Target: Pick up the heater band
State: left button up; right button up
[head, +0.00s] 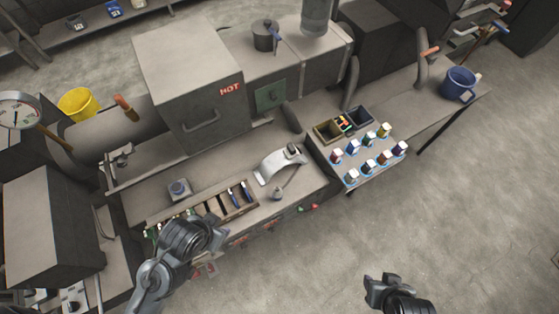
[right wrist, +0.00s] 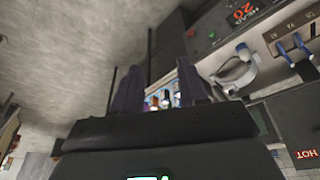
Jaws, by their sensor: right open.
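A curved pale metal band (head: 277,165), which looks like the heater band, rests on the grey bench top right of the tool tray. A curved pale part (right wrist: 237,72) right of the fingers in the right wrist view looks like the same band. My right gripper (head: 372,290) is out over the floor, to the lower right of the band and well apart from it. In the right wrist view its two fingers (right wrist: 158,66) are apart with nothing held. My left gripper (head: 212,232) is over the front of the tool tray; its fingertips are not clear.
The tool tray (head: 256,207) holds blue-handled tools. A grey box marked HOT (head: 185,75) stands behind the bench. Several small bottles (head: 386,158) and dark bins (head: 328,131) sit on the right-hand table. A blue bucket (head: 459,84) is farther right. The floor at lower right is clear.

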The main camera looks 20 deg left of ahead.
dwell(0.5)
jog(key=o, duration=1.1)
jog(key=shift+d, duration=0.1)
jog(key=shift+w, duration=0.1)
